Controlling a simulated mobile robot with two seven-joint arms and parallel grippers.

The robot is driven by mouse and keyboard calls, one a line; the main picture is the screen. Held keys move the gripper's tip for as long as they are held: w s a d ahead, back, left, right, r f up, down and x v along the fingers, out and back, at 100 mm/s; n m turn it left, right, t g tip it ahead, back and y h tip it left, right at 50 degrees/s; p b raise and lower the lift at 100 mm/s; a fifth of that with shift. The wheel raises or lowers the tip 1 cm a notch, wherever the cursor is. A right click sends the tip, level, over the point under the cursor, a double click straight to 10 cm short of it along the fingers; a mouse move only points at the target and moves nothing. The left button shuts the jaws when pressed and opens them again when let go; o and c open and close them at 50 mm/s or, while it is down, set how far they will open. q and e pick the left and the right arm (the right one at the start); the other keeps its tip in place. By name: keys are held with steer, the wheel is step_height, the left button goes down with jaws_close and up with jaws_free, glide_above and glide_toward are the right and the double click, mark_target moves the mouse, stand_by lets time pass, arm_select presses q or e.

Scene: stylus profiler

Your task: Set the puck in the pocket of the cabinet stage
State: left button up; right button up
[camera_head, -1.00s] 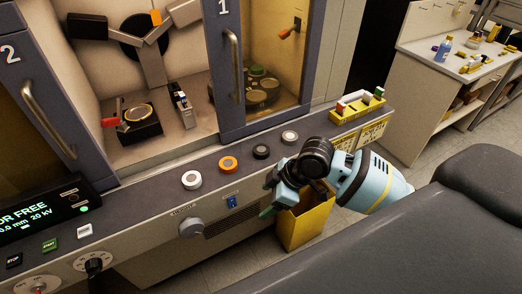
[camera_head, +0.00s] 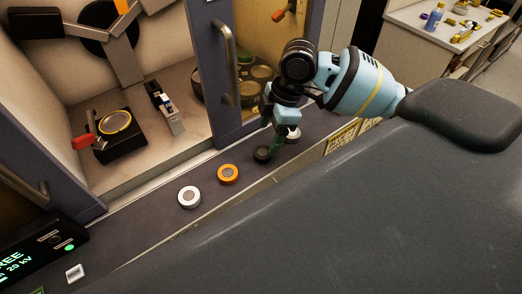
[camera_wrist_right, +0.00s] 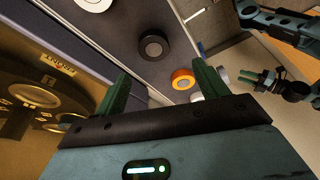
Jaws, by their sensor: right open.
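The cabinet stage (camera_head: 117,135) is a dark block with a gold-ringed round pocket inside the open cabinet, a red handle at its left. Several round pucks lie in a row on the ledge: a white puck (camera_head: 189,196), an orange puck (camera_head: 228,174), a dark puck (camera_head: 262,154) and a pale puck (camera_head: 293,134). My right gripper (camera_head: 274,145) is open and empty, over the ledge by the dark and pale pucks. In the wrist view the dark puck (camera_wrist_right: 153,45) lies beyond its green fingers. My left gripper (camera_wrist_right: 258,79) shows small there; its opening is unclear.
The cabinet's door post and handle (camera_head: 227,65) stand close to my right gripper. A small metal-and-black device (camera_head: 166,108) sits right of the stage. A lit display panel (camera_head: 35,262) is at lower left. A side bench (camera_head: 455,30) stands at far right.

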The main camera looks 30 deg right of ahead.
mark_target(263, 151)
steer(key=shift+w+d+x, duration=0.1)
steer(key=shift+d+x, duration=0.05)
steer(key=shift+x, duration=1.1)
steer(key=shift+w+d+x, duration=0.1)
steer(key=shift+d+x, duration=0.1)
steer(key=shift+x, duration=1.05)
steer(key=shift+w+d+x, duration=0.1)
steer(key=shift+d+x, duration=0.05)
steer(key=shift+x, duration=1.1)
steer(key=shift+c, duration=0.4)
steer(key=c, duration=1)
